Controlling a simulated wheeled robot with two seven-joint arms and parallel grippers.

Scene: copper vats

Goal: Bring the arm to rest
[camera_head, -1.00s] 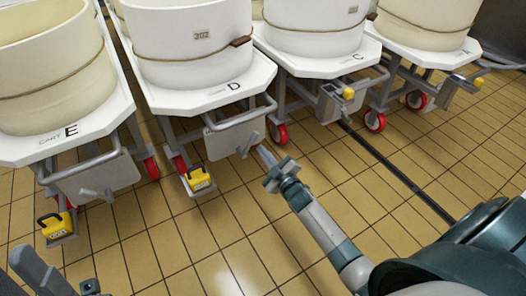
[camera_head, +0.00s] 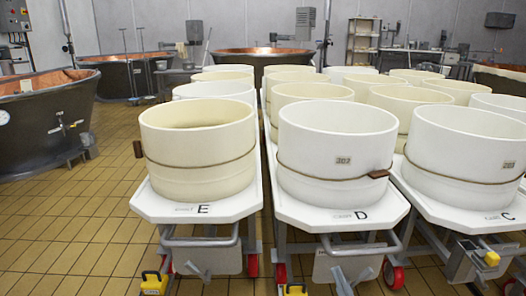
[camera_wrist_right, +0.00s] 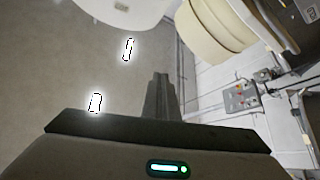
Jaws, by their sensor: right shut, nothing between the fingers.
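My left gripper is in neither view now.
Carts E (camera_head: 203,209) and C (camera_head: 500,216) flank cart D, each bearing a cheese mould. Yellow blocks (camera_head: 153,283) sit low at the cart fronts. A copper vat (camera_head: 45,120) stands at left. The tiled floor (camera_head: 75,225) at left is clear.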

